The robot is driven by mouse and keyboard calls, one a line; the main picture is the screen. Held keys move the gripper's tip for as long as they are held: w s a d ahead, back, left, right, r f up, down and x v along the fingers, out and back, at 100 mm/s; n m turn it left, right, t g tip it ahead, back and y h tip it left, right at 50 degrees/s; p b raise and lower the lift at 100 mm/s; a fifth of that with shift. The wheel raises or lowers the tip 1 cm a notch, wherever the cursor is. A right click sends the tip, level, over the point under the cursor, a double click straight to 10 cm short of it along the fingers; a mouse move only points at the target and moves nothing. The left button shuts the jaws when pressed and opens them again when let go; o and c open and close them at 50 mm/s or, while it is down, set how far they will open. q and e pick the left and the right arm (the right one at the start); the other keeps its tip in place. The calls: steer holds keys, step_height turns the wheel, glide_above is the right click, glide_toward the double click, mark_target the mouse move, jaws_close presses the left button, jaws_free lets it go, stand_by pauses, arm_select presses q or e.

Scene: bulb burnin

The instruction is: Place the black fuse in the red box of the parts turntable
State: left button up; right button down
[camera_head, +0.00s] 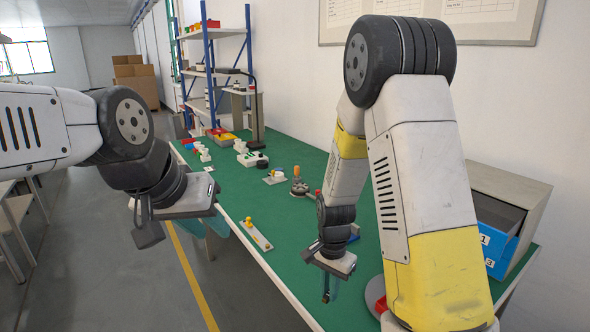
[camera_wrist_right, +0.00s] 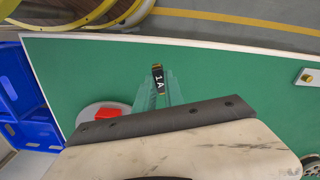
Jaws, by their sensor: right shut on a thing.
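My right gripper (camera_head: 328,289) is low over the green table in the head view, fingers pointing down. In the right wrist view its greenish fingers (camera_wrist_right: 159,93) are shut on the black fuse (camera_wrist_right: 158,78), which has gold-coloured ends and a white "1A" mark. In the head view the turntable (camera_head: 371,289) is partly hidden by my right arm. My left gripper (camera_head: 217,225) is off the table's left edge, its opening unclear.
A cabinet with a blue drawer (camera_head: 495,247) stands at the table's right end. A plate with yellow knobs (camera_head: 257,235) lies near the front edge. A lamp-like fitting (camera_head: 298,184) and several parts stand further back. Green table between the plate and my right gripper is clear.

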steer(key=w+d+n, duration=0.4)
steer(key=n, duration=0.1)
steer(key=w+d+r+n, duration=0.1)
steer(key=w+d+n, duration=0.1)
steer(key=shift+w+n, duration=0.1)
steer(key=shift+n, duration=0.3)
steer(key=shift+d+r, duration=0.1)
